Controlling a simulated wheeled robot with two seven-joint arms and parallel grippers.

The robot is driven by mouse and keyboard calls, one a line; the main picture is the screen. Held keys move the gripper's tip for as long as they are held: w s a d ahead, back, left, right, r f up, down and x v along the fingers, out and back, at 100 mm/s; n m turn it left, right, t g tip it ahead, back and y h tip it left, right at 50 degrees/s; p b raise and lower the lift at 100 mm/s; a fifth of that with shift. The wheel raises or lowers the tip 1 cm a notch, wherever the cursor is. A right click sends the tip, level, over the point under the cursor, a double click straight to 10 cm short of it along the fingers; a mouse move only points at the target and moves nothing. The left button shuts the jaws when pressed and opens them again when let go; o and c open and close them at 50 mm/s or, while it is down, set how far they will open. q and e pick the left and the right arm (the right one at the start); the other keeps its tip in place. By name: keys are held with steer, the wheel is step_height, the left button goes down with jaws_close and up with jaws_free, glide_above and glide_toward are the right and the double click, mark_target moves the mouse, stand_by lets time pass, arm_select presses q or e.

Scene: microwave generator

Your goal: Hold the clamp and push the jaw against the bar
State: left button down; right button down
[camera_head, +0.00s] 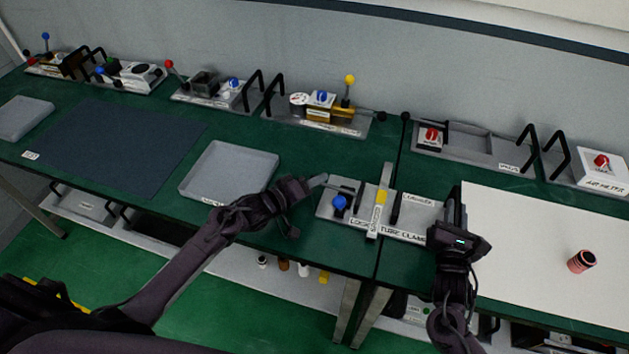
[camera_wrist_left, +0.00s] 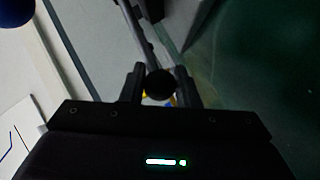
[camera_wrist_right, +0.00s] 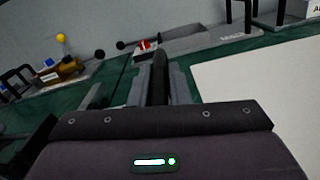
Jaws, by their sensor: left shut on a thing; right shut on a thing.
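The tube clamp (camera_head: 410,213) is a grey plate with printed labels near the front edge of the table. A pale upright bar (camera_head: 384,190) with a yellow piece (camera_head: 381,197) crosses its middle, and a blue knob (camera_head: 339,202) is at its left. My left gripper (camera_head: 322,182) is at the clamp's left end, shut on a black ball knob (camera_wrist_left: 159,83). My right gripper (camera_head: 455,212) is at the right end, shut on a black upright handle (camera_wrist_right: 159,78). The jaw's contact with the bar cannot be made out.
A grey tray (camera_head: 230,172) lies left of the clamp. A white board (camera_head: 540,235) with a pink-and-black cylinder (camera_head: 581,261) is at right. Several fixtures with black handles line the back, including one with a yellow ball lever (camera_head: 349,79).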

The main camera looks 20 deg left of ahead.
arm_select(q)
steer(key=shift+d+r, duration=0.2)
steer(key=shift+d, duration=1.45)
steer(key=c, duration=1.1)
jaws_free()
steer(key=shift+a+f, duration=0.1)
